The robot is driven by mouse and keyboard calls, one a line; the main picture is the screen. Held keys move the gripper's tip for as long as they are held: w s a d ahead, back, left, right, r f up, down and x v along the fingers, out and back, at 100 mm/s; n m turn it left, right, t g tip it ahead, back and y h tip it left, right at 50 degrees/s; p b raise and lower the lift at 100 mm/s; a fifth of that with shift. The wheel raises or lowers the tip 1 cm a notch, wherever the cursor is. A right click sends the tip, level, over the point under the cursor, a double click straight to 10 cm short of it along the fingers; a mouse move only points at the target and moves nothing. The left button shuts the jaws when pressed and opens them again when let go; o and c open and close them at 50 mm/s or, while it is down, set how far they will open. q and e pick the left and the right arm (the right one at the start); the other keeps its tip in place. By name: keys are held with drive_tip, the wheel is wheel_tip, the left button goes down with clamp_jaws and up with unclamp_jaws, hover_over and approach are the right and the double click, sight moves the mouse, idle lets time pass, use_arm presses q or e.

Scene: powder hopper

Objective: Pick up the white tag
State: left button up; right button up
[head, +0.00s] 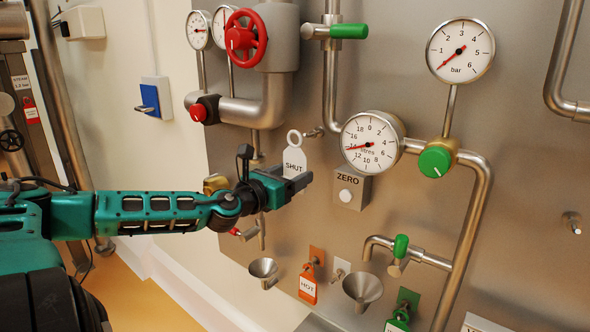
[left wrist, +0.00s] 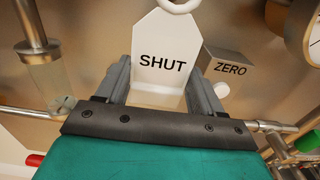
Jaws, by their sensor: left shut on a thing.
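The white tag (head: 294,160) reads "SHUT" and has a ring at its top. In the head view it is upright in front of the steel panel, near a small hook (head: 314,132); I cannot tell whether the ring is still on that hook. My left gripper (head: 297,181) is shut on the tag's lower part. In the left wrist view the tag (left wrist: 161,62) stands between the two grey fingers (left wrist: 160,85), its ring cut off by the top edge. My right gripper is in neither view.
Right of the tag are the ZERO block (head: 349,190) and a litres gauge (head: 372,143). A red valve wheel (head: 245,36) and pipes are above. Below are funnels (head: 362,288), an orange HOT tag (head: 308,285) and a green tag (head: 397,322). A blue switch (head: 150,99) is on the left wall.

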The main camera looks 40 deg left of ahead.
use_arm(q)
drive_tip(key=shift+s+d+p, duration=0.1)
drive_tip(key=shift+s+p, duration=0.55)
drive_tip(key=shift+s, duration=0.3)
drive_tip(key=s+d+r, duration=0.1)
drive_tip(key=s+d, duration=0.1)
drive_tip(key=s, duration=1.5)
drive_tip(key=shift+s+r, duration=0.15)
drive_tip(key=shift+s, duration=0.25)
idle(1.1)
